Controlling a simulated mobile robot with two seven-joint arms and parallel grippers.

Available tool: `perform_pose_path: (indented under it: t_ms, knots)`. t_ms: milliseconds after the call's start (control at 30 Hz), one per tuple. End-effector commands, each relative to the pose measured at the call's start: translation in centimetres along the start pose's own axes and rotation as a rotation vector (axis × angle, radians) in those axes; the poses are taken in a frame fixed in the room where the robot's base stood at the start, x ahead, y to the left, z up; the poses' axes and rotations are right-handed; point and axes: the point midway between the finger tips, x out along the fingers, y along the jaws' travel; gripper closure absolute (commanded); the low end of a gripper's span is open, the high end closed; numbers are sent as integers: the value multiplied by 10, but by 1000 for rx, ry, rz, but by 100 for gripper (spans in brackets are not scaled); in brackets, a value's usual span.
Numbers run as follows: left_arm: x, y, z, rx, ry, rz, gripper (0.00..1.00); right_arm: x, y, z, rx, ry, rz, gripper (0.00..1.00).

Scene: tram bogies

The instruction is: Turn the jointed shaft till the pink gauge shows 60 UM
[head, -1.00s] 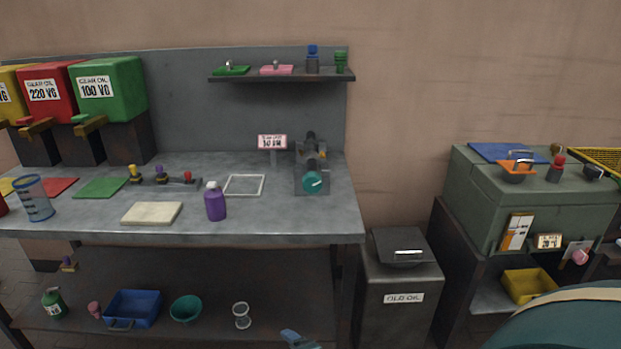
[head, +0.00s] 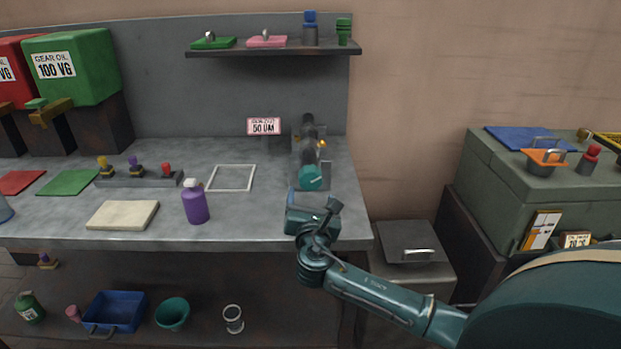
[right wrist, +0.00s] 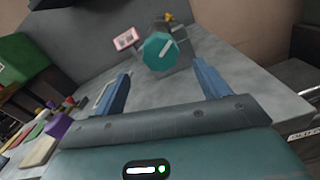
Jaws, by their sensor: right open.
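The jointed shaft (head: 308,136) is a dark rod in a grey stand at the right end of the bench. Its near end carries a round teal knob (head: 311,177) with a pale pointer line. The knob also faces me in the right wrist view (right wrist: 160,52). The pink gauge (head: 264,126) left of the shaft reads 50 UM; its tilted plate shows in the right wrist view (right wrist: 127,38). My right gripper (head: 309,195) is just in front of the knob. Its two blue fingers (right wrist: 161,72) are open, apart and empty, with the knob beyond them. My left gripper is not in view.
A shelf (head: 270,50) hangs above the bench. A grey bin (head: 408,240) stands at the right, below bench height.

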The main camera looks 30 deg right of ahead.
Motion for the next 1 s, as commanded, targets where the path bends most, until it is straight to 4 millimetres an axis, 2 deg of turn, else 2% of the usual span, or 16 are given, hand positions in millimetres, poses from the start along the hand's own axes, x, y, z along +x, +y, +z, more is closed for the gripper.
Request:
perform_pose_path:
  t_ms: [33,200,400,600,867,1000]
  knots:
    - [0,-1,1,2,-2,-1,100,12,0,1,0,-2,-3,25]
    - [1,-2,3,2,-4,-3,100,49,0,0,2,-1,-2,25]
    - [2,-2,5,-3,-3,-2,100,79,0,-1,4,2,0,25]
    - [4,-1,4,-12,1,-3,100,91,0,-1,3,2,1,25]
    - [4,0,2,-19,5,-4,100,92,0,-1,4,3,1,25]
    - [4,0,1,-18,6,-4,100,92,0,-1,4,3,1,35]
